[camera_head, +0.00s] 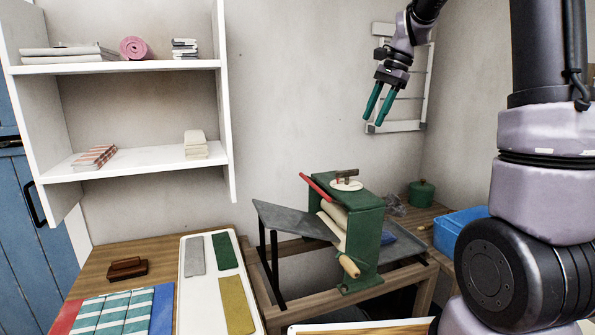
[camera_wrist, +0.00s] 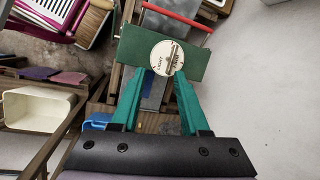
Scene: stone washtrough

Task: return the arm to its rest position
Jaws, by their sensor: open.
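My gripper (camera_head: 379,103) hangs in the air in front of the back wall, at the upper right of the head view. Its two green fingers point down and are apart, with nothing between them. In the wrist view the open fingers (camera_wrist: 156,103) frame the top of a green mangle (camera_wrist: 195,62) below. The mangle (camera_head: 363,235) has a white dial, a red bar and pale rollers, and stands well below my gripper. My arm (camera_head: 545,130) fills the right side of the head view.
A white shelf (camera_head: 120,66) with folded cloths stands at left. A white tray (camera_head: 188,305) with coloured cloths lies on the wooden table. A blue bin (camera_head: 455,228) and green pot (camera_head: 421,193) are at right. A wall rack (camera_head: 412,85) is behind my gripper.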

